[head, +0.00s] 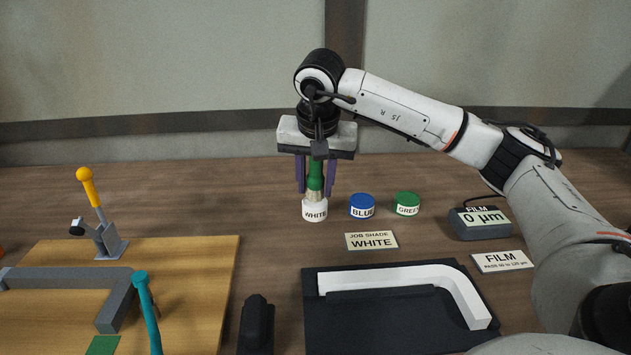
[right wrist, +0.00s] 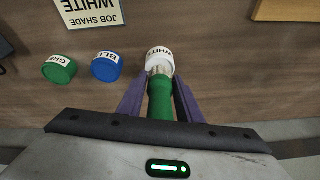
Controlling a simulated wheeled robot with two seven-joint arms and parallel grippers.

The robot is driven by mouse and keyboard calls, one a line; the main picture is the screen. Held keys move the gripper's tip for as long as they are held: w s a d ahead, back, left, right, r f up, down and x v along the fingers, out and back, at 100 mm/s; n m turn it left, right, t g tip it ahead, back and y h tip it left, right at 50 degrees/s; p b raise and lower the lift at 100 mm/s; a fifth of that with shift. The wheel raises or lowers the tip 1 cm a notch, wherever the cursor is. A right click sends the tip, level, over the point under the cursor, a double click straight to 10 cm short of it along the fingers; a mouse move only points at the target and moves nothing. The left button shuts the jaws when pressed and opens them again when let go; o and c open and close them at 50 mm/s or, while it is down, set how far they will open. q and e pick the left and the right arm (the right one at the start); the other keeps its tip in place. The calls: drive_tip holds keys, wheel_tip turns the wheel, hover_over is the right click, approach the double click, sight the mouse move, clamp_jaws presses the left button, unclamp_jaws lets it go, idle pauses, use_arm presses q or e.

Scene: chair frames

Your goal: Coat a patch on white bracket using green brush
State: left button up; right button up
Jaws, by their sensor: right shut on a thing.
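The green brush (head: 315,178) stands upright with its pale bristles in the white paint pot (head: 315,211). My right gripper (head: 316,188) is shut on the brush's green handle, straight above the pot. In the right wrist view, the brush (right wrist: 160,100) lies between the purple fingers and its bristles reach the pot's (right wrist: 159,58) mouth. How deep they sit is hidden. The white bracket (head: 400,277), a bent bar, lies in a black tray (head: 390,335) at the front right, apart from the brush. My left gripper is not in view.
Blue (head: 362,207) and green (head: 407,204) pots stand right of the white pot. A "JOB SHADE WHITE" card (head: 371,241) lies in front. A film gauge (head: 481,223) reads 0 µm beside a film card (head: 502,262). A wooden board (head: 190,290) at left holds a grey bar and a yellow-knobbed clamp (head: 97,205).

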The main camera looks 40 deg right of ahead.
sight(316, 168)
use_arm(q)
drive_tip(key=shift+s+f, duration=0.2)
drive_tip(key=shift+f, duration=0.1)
use_arm(e)
drive_tip(key=shift+f, duration=0.3)
idle(0.4)
